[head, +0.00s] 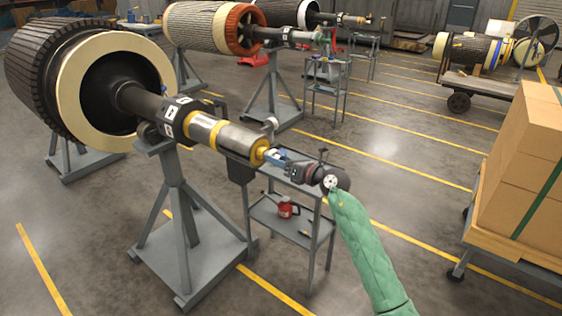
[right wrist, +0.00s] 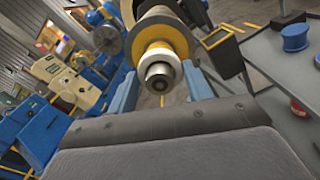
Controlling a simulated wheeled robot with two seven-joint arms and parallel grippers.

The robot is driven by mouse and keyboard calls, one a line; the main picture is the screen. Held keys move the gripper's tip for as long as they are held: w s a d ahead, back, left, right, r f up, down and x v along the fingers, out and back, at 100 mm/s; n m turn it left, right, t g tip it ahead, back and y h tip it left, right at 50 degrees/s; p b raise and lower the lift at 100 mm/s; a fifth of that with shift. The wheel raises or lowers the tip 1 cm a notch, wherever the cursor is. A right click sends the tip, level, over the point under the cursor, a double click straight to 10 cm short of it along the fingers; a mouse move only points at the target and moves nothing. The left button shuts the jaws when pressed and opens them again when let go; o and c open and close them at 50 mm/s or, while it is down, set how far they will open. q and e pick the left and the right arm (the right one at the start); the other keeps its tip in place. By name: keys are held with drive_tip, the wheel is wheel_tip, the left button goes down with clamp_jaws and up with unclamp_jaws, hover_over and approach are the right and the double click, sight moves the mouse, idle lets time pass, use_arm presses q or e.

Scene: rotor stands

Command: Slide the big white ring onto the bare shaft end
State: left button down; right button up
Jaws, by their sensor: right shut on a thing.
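The steel shaft end (head: 235,138) juts right from the stand and carries yellow collars. My right gripper (head: 274,156), with blue fingers, is at its tip. In the right wrist view, my right gripper (right wrist: 159,74) has one finger on each side of the tip and is shut on a white ring (right wrist: 156,50). The ring shows around the dark, narrow tip (right wrist: 158,80), in front of a yellow collar (right wrist: 187,42). I cannot tell how far along the shaft it sits. In the head view the ring is mostly hidden by the fingers. My left gripper is not in view.
A grey stand (head: 178,205) holds the shaft below a black bearing block. A grey shelf cart (head: 300,225) with a red item (head: 287,208) stands close under my right gripper. Boxes on a pallet cart (head: 525,150) stand at the right. Open floor lies between.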

drive_tip(key=shift+x, duration=0.95)
drive_tip(key=o, duration=1.5)
drive_tip(key=shift+p+v, duration=0.85)
drive_tip(key=shift+v, duration=3.7)
drive_tip(key=shift+c, duration=0.5)
